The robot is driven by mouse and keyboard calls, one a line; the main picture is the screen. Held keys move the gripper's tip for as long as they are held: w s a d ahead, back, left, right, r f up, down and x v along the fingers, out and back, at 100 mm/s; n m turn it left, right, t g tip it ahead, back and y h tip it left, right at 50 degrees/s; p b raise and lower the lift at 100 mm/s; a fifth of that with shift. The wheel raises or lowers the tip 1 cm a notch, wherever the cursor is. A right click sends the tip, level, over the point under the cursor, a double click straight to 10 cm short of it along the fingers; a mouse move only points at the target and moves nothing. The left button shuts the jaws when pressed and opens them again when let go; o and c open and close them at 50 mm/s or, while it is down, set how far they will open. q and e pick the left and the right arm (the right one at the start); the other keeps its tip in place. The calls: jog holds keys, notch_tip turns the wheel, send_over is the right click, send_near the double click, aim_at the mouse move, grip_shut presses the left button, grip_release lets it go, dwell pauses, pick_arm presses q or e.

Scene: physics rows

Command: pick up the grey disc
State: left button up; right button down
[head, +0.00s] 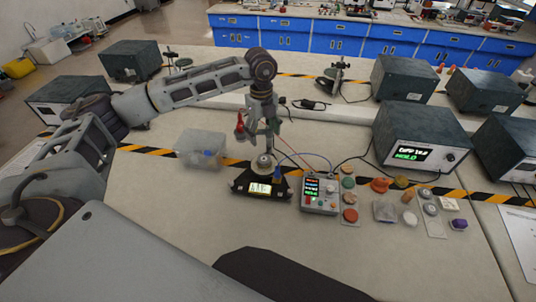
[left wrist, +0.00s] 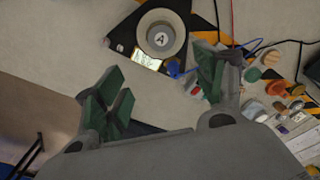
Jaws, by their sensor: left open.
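A round grey disc (head: 264,163) sits on a black device with a small lit display. In the left wrist view the round piece on the device, marked "A" (left wrist: 161,39), shows at the top. My left gripper (head: 257,136) is above the device, with its jaws apart and nothing between them. In the left wrist view its green-padded fingers (left wrist: 160,86) are spread, and the disc lies beyond their tips. Two smaller grey discs (head: 430,209) lie on a pale strip to the right. My right gripper is not in view.
A clear bin (head: 202,148) stands left of the black device (head: 246,187). A grey control box (head: 320,194) with cables stands close on its right. Several coloured discs and small parts lie further right. Dark instrument boxes (head: 418,137) stand behind.

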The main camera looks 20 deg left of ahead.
pick_arm(q)
jog(key=shift+a+r, duration=0.2)
jog(key=shift+r, duration=0.05)
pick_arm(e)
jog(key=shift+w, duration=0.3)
pick_arm(q)
jog(key=p, duration=0.1)
send_over(264, 158)
jog(key=shift+s+f, duration=0.2)
jog(key=shift+f, duration=2)
jog(key=shift+s+f, duration=0.2)
jog(key=shift+f, duration=1.95)
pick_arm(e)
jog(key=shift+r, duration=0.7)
pick_arm(q)
jog(key=shift+f, duration=0.1)
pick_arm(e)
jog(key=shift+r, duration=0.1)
pick_arm(q)
jog(key=shift+w+f+p, duration=0.2)
jog(key=shift+f+p, duration=0.45)
jog(key=shift+f, duration=0.25)
jog(key=shift+w+f+p, duration=0.1)
jog(key=shift+f+p, duration=0.25)
jog(key=shift+f, duration=1.25)
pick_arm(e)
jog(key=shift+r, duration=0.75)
